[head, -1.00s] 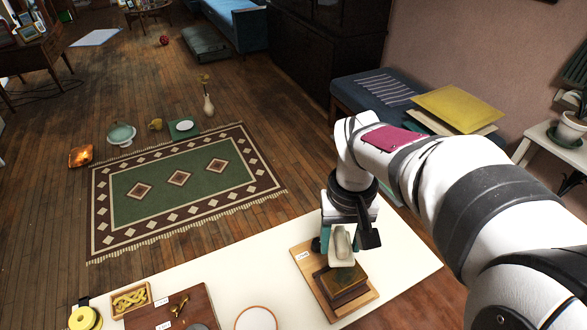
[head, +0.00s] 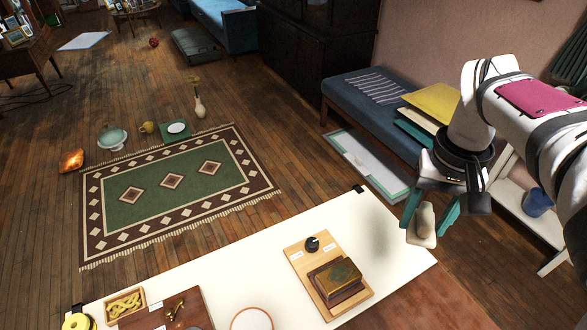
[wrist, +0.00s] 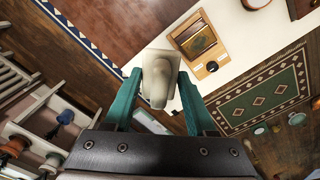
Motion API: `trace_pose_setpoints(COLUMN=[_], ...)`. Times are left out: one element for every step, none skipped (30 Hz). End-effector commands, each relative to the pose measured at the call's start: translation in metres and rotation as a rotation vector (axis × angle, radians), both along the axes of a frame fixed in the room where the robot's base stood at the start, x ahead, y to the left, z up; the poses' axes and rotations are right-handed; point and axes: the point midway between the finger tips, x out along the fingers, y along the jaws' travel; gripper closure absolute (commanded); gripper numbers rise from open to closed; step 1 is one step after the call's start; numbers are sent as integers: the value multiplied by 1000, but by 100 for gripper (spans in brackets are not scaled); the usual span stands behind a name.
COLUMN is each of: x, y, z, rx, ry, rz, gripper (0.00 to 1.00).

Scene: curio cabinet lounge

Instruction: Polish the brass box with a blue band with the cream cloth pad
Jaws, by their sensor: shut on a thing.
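My gripper (head: 429,218), with teal fingers, is shut on the cream cloth pad (head: 422,226). The pad hangs in the air past the right end of the white table. In the wrist view the pad (wrist: 157,82) sits between the fingers. A brass box (head: 340,281) with a dark, patterned top stands on a wooden board (head: 299,263) on the table, left of the pad and apart from it. The box (wrist: 198,41) also shows in the wrist view. I cannot make out a blue band on it.
A dark knob (head: 312,244) and small labels share the board. Left on the white table (head: 230,265) are a small tray (head: 125,305), a brown board (head: 160,318), a round ring (head: 252,319) and a yellow roll (head: 79,322). A blue bench (head: 372,110) stands behind.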

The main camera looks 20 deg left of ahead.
Motion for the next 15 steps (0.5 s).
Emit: trace_pose_setpoints(x=[0,0,0,0,1,3,4,7,10,13,15,17,18,19,20], y=[0,0,0,1,2,5,9,13,21,27,33,42,48,55,62], z=[0,0,0,-1,-3,-9,-15,-22,-34,-45,-54,-68,-78,-87,-98], rx=[0,0,0,0,0,-2,-3,-5,-5,-7,-7,-9,-8,-8,-7], ry=[0,0,0,1,2,4,6,7,9,10,9,9,9,7,6], rz=[0,0,0,-4,-15,-43,-76,-118,-187,-245,-305,-385,-445,-501,-573], gripper=[88,88,88,88,88,88,88,88,88,88,88,88,88,88,88])
